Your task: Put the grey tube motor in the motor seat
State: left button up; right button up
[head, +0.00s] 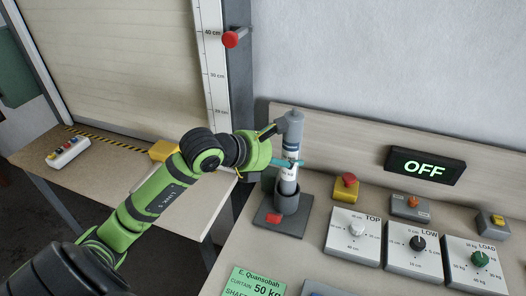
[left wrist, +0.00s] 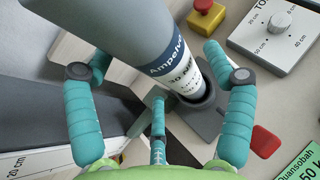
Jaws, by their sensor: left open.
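The grey tube motor (head: 292,132), with a blue band and a white label, stands nearly upright. Its lower end is inside the round cup of the dark grey motor seat (head: 298,222). In the left wrist view the motor (left wrist: 115,35) slants across the picture and its far end enters the seat's cup (left wrist: 206,108). My left gripper (head: 287,163) is at the motor's middle, above the cup. In the wrist view its teal fingers (left wrist: 158,65) are spread on both sides of the motor, with visible gaps. The motor's bottom is hidden in the cup. My right gripper is not in view.
A red push-button (head: 346,187) and the TOP dial box (head: 353,236) stand right of the seat, with LOW (head: 413,254) and LOAD (head: 476,264) boxes beyond. A sign reads OFF (head: 424,166). A green card (head: 257,283) lies in front. The shutter frame (head: 238,100) rises behind left.

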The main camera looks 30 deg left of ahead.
pick_arm(q)
jog(key=p+v, duration=0.2)
jog(key=v, duration=0.8)
